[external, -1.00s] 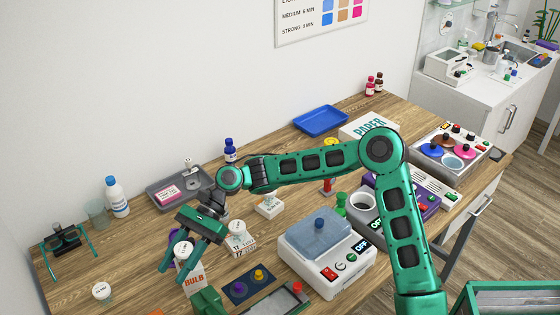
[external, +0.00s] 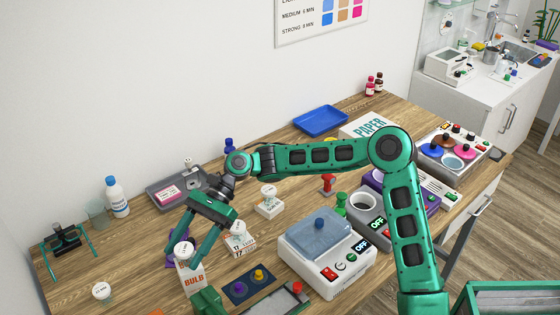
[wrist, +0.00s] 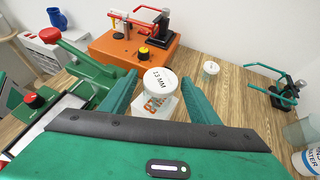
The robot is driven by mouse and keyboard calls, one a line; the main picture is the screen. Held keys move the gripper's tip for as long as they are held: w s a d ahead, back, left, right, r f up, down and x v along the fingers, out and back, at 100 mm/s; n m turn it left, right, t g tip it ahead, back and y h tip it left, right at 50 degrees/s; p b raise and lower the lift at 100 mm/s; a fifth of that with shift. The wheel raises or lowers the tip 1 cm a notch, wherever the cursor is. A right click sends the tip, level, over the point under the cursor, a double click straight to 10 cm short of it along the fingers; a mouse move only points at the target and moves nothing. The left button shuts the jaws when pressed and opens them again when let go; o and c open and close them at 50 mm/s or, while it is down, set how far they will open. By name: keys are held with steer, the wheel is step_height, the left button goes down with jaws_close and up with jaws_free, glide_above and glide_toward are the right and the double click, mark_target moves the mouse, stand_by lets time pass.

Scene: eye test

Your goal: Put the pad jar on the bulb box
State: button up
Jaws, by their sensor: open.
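A white round jar (external: 184,250) with a flat lid sits upright on top of the white bulb box (external: 194,278), which has orange lettering. In the wrist view the jar lid (wrist: 159,81) reads "13 MM", and the box (wrist: 166,106) shows below it. I cannot read whether this is the pad jar; other white-lidded jars look alike. My gripper (external: 183,256) is open, coming down from above right with its fingers spread around the jar. In the wrist view a gap shows between the jar and each finger of my gripper (wrist: 160,78).
Another jar stands on a white box (external: 240,243) close to the right. A small lidded jar (external: 101,291) stands at the left. Bare wood lies left of the bulb box.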

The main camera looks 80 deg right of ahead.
steer(key=v, duration=0.7)
steer(key=shift+d, duration=0.2)
